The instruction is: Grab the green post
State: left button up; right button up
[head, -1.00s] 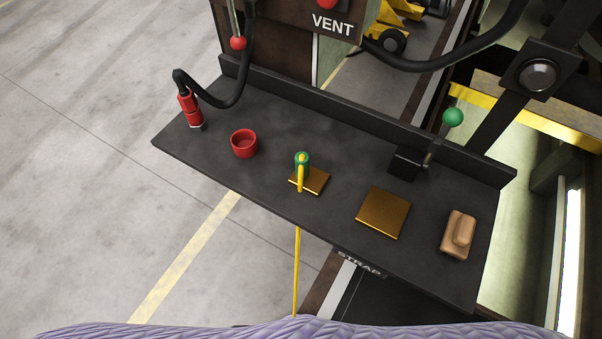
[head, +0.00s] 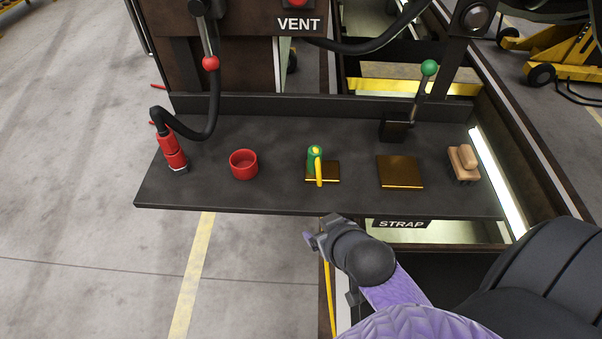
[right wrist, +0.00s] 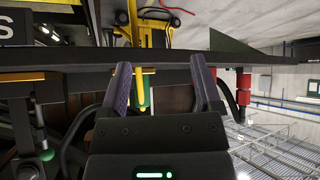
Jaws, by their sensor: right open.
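The green post (head: 313,160) stands upright on a brass plate (head: 329,178) near the front edge of the dark shelf (head: 225,195). A yellow strap (head: 319,172) lies over its top and hangs down at the front. My right gripper (head: 318,234) is below and in front of the shelf edge, apart from the post. In the right wrist view the scene is upside down; the open jaws (right wrist: 160,65) are empty, with the green post (right wrist: 150,82) and the yellow strap (right wrist: 141,95) beyond, between the fingers. My left gripper is not in view.
A red cup (head: 243,165) and a red hose nozzle (head: 171,153) are left of the post. A bare brass plate (head: 400,171), a green-knobbed lever (head: 429,70) and a wooden brush (head: 463,162) are to the right. The shelf's front edge lies between my gripper and the post.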

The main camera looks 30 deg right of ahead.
aim_at(318, 154)
jog(key=w+d+r+t, duration=0.1)
jog(key=r, duration=0.1)
jog(key=w+d+r+m+t, duration=0.1)
jog(key=r, duration=0.2)
jog(key=w+d+r+t+h+p, duration=0.1)
jog(key=w+d+r+t, duration=0.1)
jog(key=r, duration=0.1)
jog(key=shift+r, duration=0.15)
jog(key=x, duration=0.3)
jog(key=b+x, duration=0.1)
jog(key=x, duration=0.2)
jog(key=r+x, duration=0.1)
jog(key=x, duration=0.3)
jog(key=shift+w+d+b, duration=0.15)
jog(key=shift+w+b, duration=0.15)
jog(key=shift+b, duration=0.05)
jog(key=shift+s, duration=0.1)
jog(key=shift+c, duration=0.3)
jog(key=shift+r, duration=0.1)
grip_shut()
